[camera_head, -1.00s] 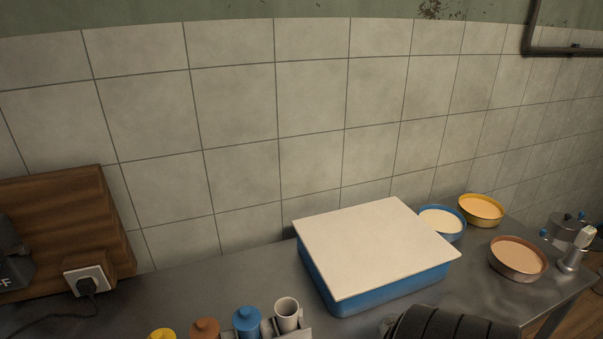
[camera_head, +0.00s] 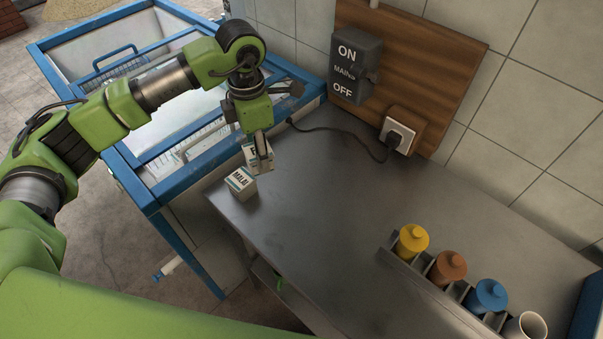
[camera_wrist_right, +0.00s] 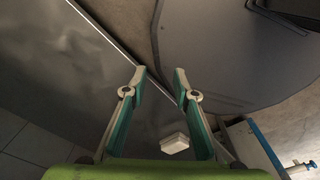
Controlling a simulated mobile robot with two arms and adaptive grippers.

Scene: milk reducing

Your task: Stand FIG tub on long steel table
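A small white tub with a dark label starting with F, the FIG tub (camera_head: 249,152), is at the far left end of the long steel table (camera_head: 300,210). My left gripper (camera_head: 262,163) points down over it with its fingers at the tub, and appears shut on it. A finger covers most of the label. Whether the tub's base touches the steel is hard to tell. A white tub marked MALAI (camera_head: 240,184) stands just in front, near the table's edge. My right gripper (camera_wrist_right: 160,70) is open and empty in the right wrist view.
A blue-framed chest freezer (camera_head: 160,165) with a glass top adjoins the table's left end. A socket with a cable (camera_head: 398,137) and a mains switch (camera_head: 355,68) are on the wall board. A rack of coloured bottles (camera_head: 440,290) stands right. The middle steel is clear.

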